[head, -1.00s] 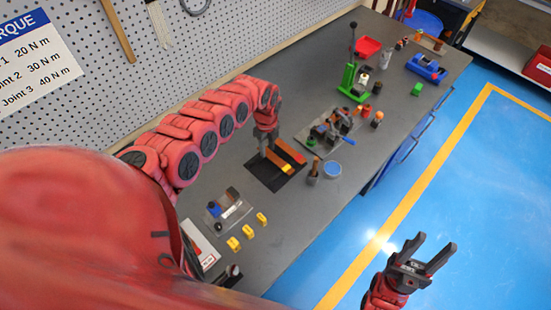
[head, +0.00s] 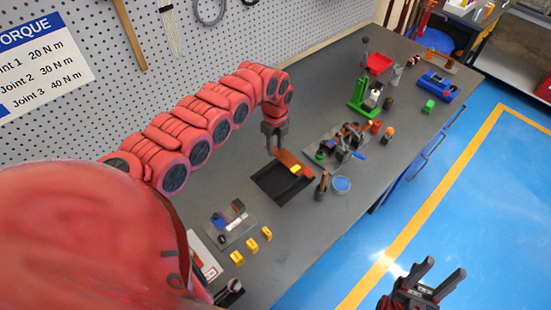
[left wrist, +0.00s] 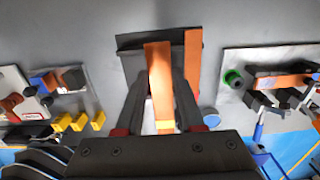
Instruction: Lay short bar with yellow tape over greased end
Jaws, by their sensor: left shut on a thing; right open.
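My left gripper (head: 271,146) is above the far side of a black tray (head: 268,192) on the bench. It is shut on a short copper bar with yellow tape (left wrist: 159,85), which lies lengthwise between the fingers in the left wrist view. The yellow tape (head: 295,169) shows near one end. A second copper bar (left wrist: 193,70) lies at the tray's right side in the left wrist view, apart from the held bar. In the head view the two bars overlap. Grease on an end cannot be made out. My right gripper (head: 437,280) is open and empty over the floor.
A brush-like tool (head: 321,187) and a round blue-topped pot (head: 341,184) stand right of the tray. A bending fixture (head: 342,143) is beyond them. Yellow blocks (head: 252,247) and a small plate (head: 231,224) lie nearer. A green press (head: 367,93) stands farther back.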

